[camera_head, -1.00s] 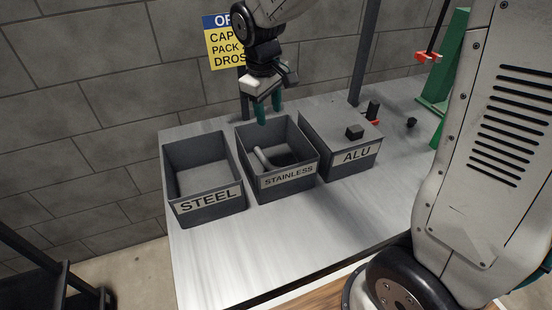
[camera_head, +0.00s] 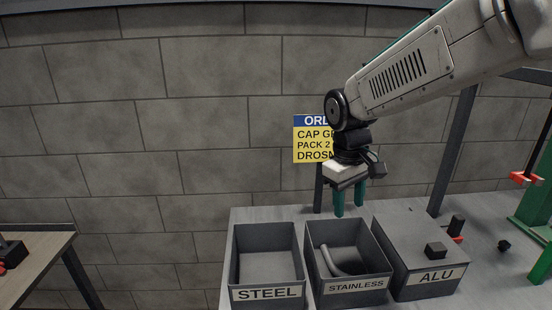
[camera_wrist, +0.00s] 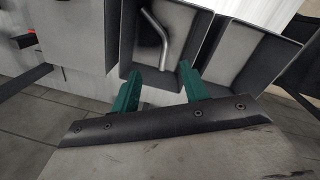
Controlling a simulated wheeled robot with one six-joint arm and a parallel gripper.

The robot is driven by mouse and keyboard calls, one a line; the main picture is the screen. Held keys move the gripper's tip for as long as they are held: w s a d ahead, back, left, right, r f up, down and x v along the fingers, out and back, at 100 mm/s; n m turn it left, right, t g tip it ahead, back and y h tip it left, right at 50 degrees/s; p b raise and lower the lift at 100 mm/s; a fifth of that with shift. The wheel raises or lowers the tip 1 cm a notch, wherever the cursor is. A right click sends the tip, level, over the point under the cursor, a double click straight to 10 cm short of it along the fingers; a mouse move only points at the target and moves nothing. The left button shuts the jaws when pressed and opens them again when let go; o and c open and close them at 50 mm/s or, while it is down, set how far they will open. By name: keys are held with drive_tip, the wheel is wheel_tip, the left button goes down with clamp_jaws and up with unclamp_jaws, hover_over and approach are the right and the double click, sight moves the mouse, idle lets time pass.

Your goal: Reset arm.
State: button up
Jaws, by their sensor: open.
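My gripper (camera_head: 349,200) is open and empty, its two green fingers pointing down above the back of the STAINLESS bin (camera_head: 355,287). A bent grey metal tube (camera_head: 338,262) lies inside that bin. In the wrist view, the green fingers (camera_wrist: 160,88) stand apart near the bin's edge, and the bent tube (camera_wrist: 158,40) shows beyond them, clear of both fingers.
The STEEL bin (camera_head: 266,293) stands to the left and looks empty. The ALU bin (camera_head: 422,287) stands to the right, with a small dark block (camera_head: 435,250) at its top. A yellow and blue sign (camera_head: 311,140) is behind my gripper. A green stand (camera_head: 535,205) is at far right.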

drive_tip(key=s+d+r+m, duration=0.1)
drive_tip(key=s+d+m, duration=0.1)
drive_tip(key=s, duration=1)
drive_tip(key=s+d+r+m+t+y, duration=0.1)
drive_tip(key=s+d+r+m, duration=0.1)
drive_tip(key=s, duration=1)
drive_tip(key=shift+d+m, duration=0.7)
drive_tip(key=shift+d, duration=0.55)
drive_tip(key=shift+r, duration=0.1)
